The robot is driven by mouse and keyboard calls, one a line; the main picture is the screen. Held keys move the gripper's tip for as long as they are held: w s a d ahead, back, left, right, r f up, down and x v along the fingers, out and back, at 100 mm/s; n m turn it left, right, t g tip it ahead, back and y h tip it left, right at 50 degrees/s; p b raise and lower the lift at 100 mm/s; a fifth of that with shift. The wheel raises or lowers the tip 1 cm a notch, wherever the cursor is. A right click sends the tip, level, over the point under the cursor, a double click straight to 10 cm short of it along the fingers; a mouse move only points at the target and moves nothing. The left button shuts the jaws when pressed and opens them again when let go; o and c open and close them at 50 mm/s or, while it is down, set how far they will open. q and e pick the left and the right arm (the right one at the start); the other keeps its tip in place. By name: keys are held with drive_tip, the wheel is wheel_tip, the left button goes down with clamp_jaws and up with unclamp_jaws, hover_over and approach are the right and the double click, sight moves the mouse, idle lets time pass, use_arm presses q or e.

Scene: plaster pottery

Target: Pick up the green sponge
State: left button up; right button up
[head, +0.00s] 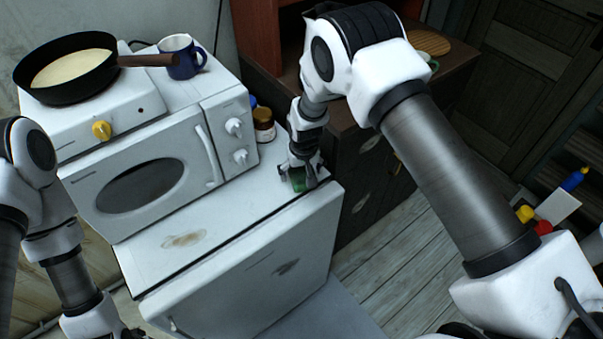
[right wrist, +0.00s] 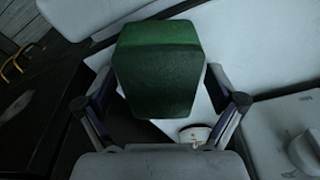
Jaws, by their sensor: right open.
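The green sponge (head: 299,184) lies on the white top at its right end, partly hidden by my right gripper (head: 303,181). In the right wrist view the sponge (right wrist: 158,70) is a dark green block. My right gripper (right wrist: 160,80) is open, with one finger on each side of the sponge. The gaps beside it look small, and I cannot tell whether either finger touches it. My left arm shows at the left of the head view, but its fingers are out of the picture.
A white oven (head: 150,180) bears a pan (head: 68,72) and a blue mug (head: 181,57). A jar (head: 264,125) stands between the oven and a dark cabinet (head: 365,170). The white top (head: 215,232) is clear in front, apart from a brown stain.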

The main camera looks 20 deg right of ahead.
drive_tip(key=shift+f, duration=0.15)
drive_tip(key=shift+s, duration=0.1)
drive_tip(key=c, duration=0.8)
drive_tip(key=shift+c, duration=0.5)
